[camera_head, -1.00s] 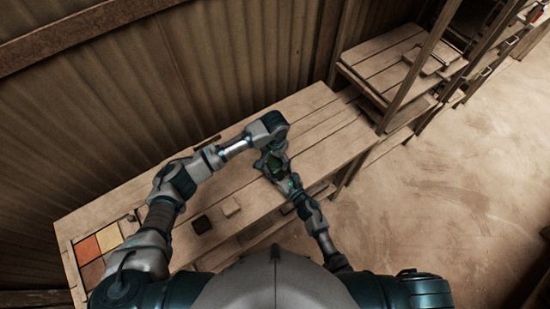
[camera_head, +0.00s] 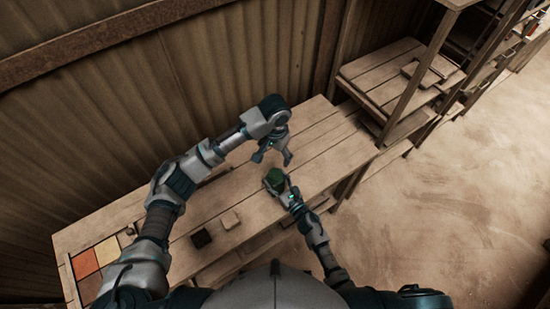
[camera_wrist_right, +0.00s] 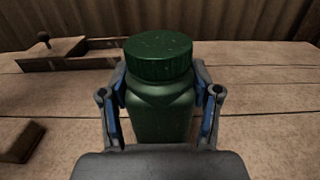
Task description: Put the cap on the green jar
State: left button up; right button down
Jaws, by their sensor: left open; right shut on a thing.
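The green jar (camera_head: 275,178) stands upright on the wooden bench, and it fills the middle of the right wrist view (camera_wrist_right: 160,112). A ribbed green cap (camera_wrist_right: 158,57) sits level on the jar's mouth. My right gripper (camera_head: 283,187) is shut on the jar's body, with one finger on each side of it in the wrist view (camera_wrist_right: 162,95). My left gripper (camera_head: 273,158) is open and empty, above and behind the jar in the head view, with its fingers apart from the cap.
A tray with coloured tiles (camera_head: 84,264) is at the far left end. Shelves (camera_head: 395,70) stand at the back right.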

jog(key=shift+c, duration=0.8)
grip_release()
jog(key=v, duration=1.2)
jog(key=shift+d+f, duration=0.1)
